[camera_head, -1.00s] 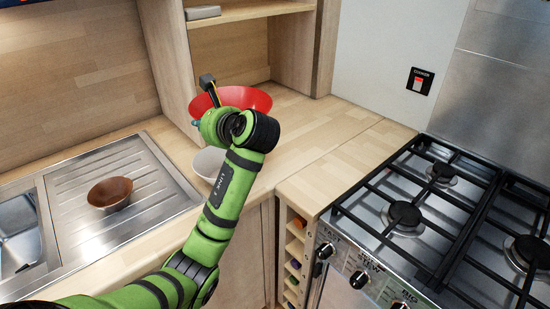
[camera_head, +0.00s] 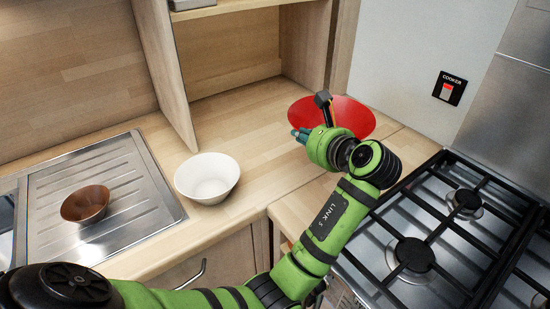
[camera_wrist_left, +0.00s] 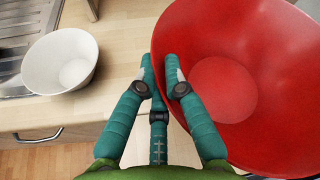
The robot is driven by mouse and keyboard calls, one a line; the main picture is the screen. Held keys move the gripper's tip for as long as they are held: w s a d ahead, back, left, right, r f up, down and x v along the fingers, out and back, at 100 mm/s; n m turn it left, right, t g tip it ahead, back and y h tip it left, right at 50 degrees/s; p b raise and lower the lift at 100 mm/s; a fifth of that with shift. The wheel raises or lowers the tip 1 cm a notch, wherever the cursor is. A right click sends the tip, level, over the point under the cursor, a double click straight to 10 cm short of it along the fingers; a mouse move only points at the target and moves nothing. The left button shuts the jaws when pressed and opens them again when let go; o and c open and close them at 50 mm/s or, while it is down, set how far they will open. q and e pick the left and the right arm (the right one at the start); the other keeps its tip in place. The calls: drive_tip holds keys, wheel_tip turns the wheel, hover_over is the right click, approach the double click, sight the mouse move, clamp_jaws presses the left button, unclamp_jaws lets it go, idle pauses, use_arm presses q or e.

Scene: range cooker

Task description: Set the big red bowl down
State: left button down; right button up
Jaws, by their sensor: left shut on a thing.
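The big red bowl (camera_head: 354,114) is over the wooden counter at the back, left of the cooker. My left gripper (camera_head: 302,135) is at the bowl's left side, partly hidden behind its own wrist in the head view. In the left wrist view, its teal fingers (camera_wrist_left: 162,75) are shut on the left rim of the red bowl (camera_wrist_left: 265,65), whose inside faces the camera. I cannot tell whether the bowl's base touches the counter. My right gripper is out of view.
A white bowl (camera_head: 207,178) stands on the counter (camera_head: 245,115) near its front edge. A brown bowl (camera_head: 86,204) sits on the steel drainer (camera_head: 125,190). The gas cooker (camera_head: 430,225) is at right. Bare counter lies between white and red bowls.

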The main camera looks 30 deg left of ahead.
use_arm(q)
drive_tip(key=a+f, duration=0.3)
drive_tip(key=a+f+p, duration=0.1)
drive_tip(key=a+f, duration=0.2)
drive_tip(key=a, duration=0.1)
drive_tip(key=a+f+p, duration=0.1)
drive_tip(key=a+f, duration=0.2)
drive_tip(key=a, duration=0.1)
drive_tip(key=shift+w+f, duration=0.1)
drive_tip(key=shift+f, duration=0.45)
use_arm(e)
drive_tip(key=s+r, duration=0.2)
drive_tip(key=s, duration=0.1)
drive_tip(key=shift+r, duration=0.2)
use_arm(q)
drive_tip(key=shift+f, duration=0.1)
drive_tip(key=c, duration=1.7)
unclamp_jaws()
drive_tip(key=shift+f, duration=0.25)
drive_tip(key=o, duration=0.4)
drive_tip(key=shift+c, duration=0.2)
